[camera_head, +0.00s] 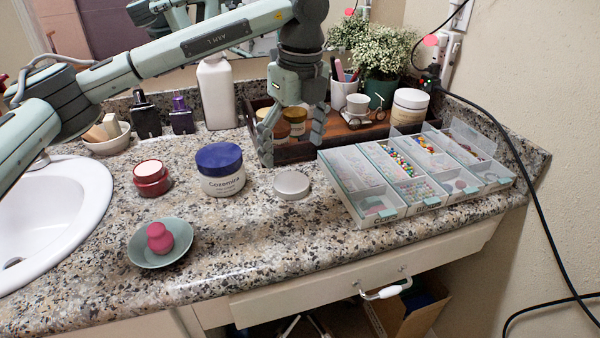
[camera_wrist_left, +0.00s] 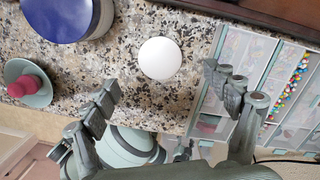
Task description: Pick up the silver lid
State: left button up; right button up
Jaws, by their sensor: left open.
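The silver lid (camera_head: 291,185) lies flat on the granite counter, between the blue-lidded jar (camera_head: 220,170) and the clear bead organizer (camera_head: 345,195). In the left wrist view the lid (camera_wrist_left: 160,58) shows as a pale disc beyond and between the fingers. My left gripper (camera_head: 292,150) hangs above and a little behind the lid in the head view. Its fingers are spread and hold nothing; the left wrist view also shows the open gripper (camera_wrist_left: 165,92). The lid is fully visible and apart from the fingers. My right gripper is in neither view.
A red jar (camera_head: 151,178) and a green dish (camera_head: 160,245) with a pink sponge (camera_head: 159,238) stand to the left, near the sink (camera_head: 60,205). A wooden tray (camera_head: 350,130) with jars and cups is behind. Counter in front of the lid is clear.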

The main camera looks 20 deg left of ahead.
aim_at(291, 182)
pick_arm(q)
jog(key=f, duration=0.4)
jog(key=f+p, duration=0.1)
jog(key=f, duration=0.2)
jog(key=shift+w+a, duration=0.1)
jog(key=shift+a, duration=0.15)
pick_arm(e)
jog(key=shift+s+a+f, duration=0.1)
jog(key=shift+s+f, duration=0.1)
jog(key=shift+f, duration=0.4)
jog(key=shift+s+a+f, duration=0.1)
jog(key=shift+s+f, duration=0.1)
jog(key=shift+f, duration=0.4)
pick_arm(q)
jog(key=shift+c, duration=0.5)
jog(key=c, duration=0.8)
